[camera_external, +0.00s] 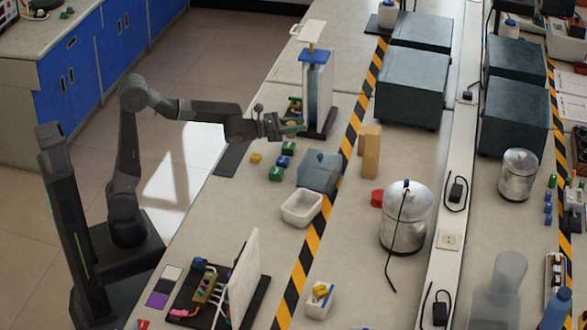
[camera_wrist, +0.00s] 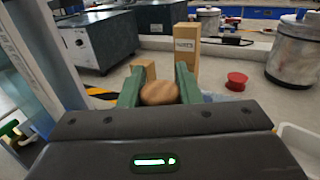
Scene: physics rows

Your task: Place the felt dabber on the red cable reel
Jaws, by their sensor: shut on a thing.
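My gripper (camera_external: 294,127) is above the near bench, beside the tall stand. In the wrist view its two green fingers (camera_wrist: 159,88) are shut on a brown, rounded, wood-like thing, which fits the felt dabber (camera_wrist: 159,93). Its lower part is hidden by the gripper body, and it is too small to make out in the external view. The red cable reel (camera_external: 377,198) sits on the bench beside a metal pot, past the striped tape; it also shows in the wrist view (camera_wrist: 237,81), right of the fingers and farther away. Nothing is seen on top of it.
A wooden block (camera_external: 371,152) stands between gripper and reel. A blue-grey box (camera_external: 320,171) and white tray (camera_external: 302,207) lie nearer. The metal pot (camera_external: 405,220) with a black cable is right of the reel. A tall stand (camera_external: 317,85) rises close to my gripper.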

